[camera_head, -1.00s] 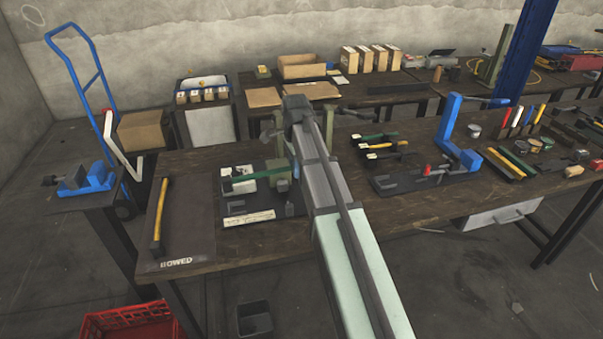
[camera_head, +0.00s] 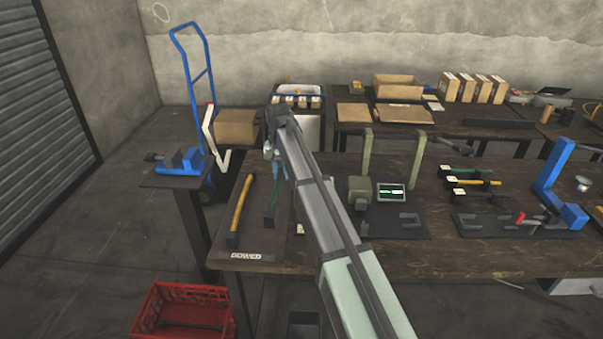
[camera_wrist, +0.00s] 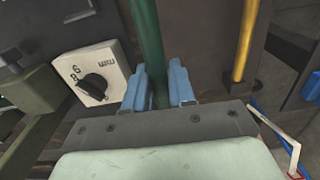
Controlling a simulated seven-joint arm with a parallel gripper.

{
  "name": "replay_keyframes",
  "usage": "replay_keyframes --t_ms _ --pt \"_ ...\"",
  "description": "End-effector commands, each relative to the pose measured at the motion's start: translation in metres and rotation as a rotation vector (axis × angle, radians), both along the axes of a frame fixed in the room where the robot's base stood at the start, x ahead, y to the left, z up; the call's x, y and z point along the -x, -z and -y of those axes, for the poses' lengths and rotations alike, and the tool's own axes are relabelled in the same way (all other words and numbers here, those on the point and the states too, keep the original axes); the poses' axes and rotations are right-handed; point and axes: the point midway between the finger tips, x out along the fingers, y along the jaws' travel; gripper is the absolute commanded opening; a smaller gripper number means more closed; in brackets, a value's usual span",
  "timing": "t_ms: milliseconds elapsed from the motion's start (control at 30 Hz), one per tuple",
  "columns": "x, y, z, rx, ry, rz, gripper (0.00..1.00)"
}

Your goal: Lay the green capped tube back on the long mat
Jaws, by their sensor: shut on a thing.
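My gripper (camera_head: 278,165) is shut on the green tube (camera_head: 271,208). In the wrist view the green tube (camera_wrist: 147,35) runs between the two blue-grey fingers of my gripper (camera_wrist: 161,85). The fingers hide part of it, and its caps are not clear. A yellow tube (camera_head: 240,205) lies on the mat's left side, beside the green one; it also shows in the wrist view (camera_wrist: 245,42).
A white box with a dial (camera_wrist: 98,80) stands left in the wrist view. A blue vise (camera_head: 180,162) stands left, a red crate (camera_head: 187,308) on the floor.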

Motion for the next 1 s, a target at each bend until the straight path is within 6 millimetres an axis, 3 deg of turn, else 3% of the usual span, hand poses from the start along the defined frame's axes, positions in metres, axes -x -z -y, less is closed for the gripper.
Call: replay_keyframes --t_ms 133,567,1000 --pt "0.0 0.0 -0.009 0.0 -0.036 0.0 0.0" --pt "0.0 0.001 -0.008 0.0 -0.037 -0.001 0.0" --pt "0.0 0.023 -0.008 0.001 -0.036 -0.002 0.0"
